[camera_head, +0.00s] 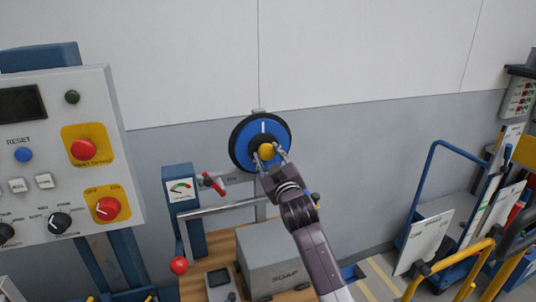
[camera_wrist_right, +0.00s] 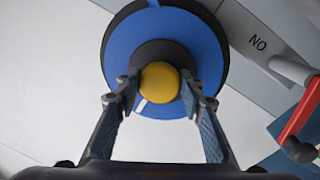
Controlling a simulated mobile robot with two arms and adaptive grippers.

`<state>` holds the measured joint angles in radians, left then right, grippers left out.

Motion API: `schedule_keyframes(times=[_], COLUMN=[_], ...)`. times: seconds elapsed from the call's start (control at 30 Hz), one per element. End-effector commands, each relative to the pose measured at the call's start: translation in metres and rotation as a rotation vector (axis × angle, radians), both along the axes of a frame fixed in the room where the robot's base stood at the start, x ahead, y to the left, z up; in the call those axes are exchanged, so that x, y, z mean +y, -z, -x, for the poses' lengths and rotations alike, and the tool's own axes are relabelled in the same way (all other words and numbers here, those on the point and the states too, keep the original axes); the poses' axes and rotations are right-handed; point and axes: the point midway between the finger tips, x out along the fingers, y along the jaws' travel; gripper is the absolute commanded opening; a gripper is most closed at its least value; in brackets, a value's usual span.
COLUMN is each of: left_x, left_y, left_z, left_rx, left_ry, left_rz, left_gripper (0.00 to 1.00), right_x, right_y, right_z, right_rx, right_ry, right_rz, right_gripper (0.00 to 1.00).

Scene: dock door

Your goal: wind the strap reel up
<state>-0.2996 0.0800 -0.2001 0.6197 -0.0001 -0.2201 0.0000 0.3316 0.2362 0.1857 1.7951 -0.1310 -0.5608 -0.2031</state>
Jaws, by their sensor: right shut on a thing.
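The strap reel (camera_head: 248,132) is a blue disc with a dark rim, mounted upright in front of the grey wall. In the right wrist view the reel (camera_wrist_right: 205,50) fills the top, and the yellow knob (camera_wrist_right: 159,82) sits between the two fingertips, gripped. My left gripper is not in view.
A red-handled lever (camera_head: 213,184) and a gauge box (camera_head: 181,190) stand left of the reel. Below are a grey SOAP box (camera_head: 275,262) and a rail. A control panel (camera_head: 60,150) fills the left. Blue and yellow carts (camera_head: 440,215) stand at the right.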

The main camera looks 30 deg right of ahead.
Motion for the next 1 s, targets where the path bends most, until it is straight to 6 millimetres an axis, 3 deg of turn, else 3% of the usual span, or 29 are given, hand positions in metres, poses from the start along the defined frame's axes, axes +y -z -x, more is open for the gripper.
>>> schedule_keyframes(times=[0.47, 0.5, 0.6, 0.67, 1.0], left_x=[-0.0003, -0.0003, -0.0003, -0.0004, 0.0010], left_y=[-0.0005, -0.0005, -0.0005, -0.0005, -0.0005], left_z=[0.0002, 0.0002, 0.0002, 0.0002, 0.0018], left_rx=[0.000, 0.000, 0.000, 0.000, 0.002], left_ry=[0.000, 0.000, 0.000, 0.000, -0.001], left_rz=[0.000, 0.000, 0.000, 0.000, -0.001], left_gripper=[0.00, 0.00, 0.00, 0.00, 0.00], right_x=[0.0005, 0.0004, 0.0004, 0.0003, 0.0011], right_y=[0.0027, 0.0028, 0.0025, 0.0021, 0.0011], right_z=[-0.0003, -0.0003, -0.0003, -0.0002, 0.0024], right_rx=[0.001, 0.001, 0.000, -0.001, -0.002], right_ry=[-0.001, -0.001, -0.001, -0.001, 0.000], right_rz=[-0.022, -0.022, -0.021, -0.020, -0.016], right_gripper=[0.00, 0.37, 0.48, 0.54, 0.54])
